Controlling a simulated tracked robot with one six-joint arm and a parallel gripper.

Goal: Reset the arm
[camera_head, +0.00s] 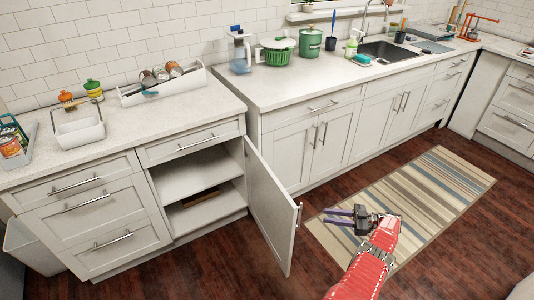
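My gripper (332,216) is at the end of my red arm at the lower right, above the striped rug. Its two purple fingers point left and stand apart, with nothing between them. An open cabinet door (272,212) is to the left of the fingertips, with a visible gap between them in the picture. The door's handle (298,214) faces my gripper's side.
The open cabinet has an inner shelf (205,205) with a small brown item on it. Counters (300,80) carry a white caddy, a green basket, a pitcher and a sink. A striped rug (440,185) and clear wood floor lie to the right.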

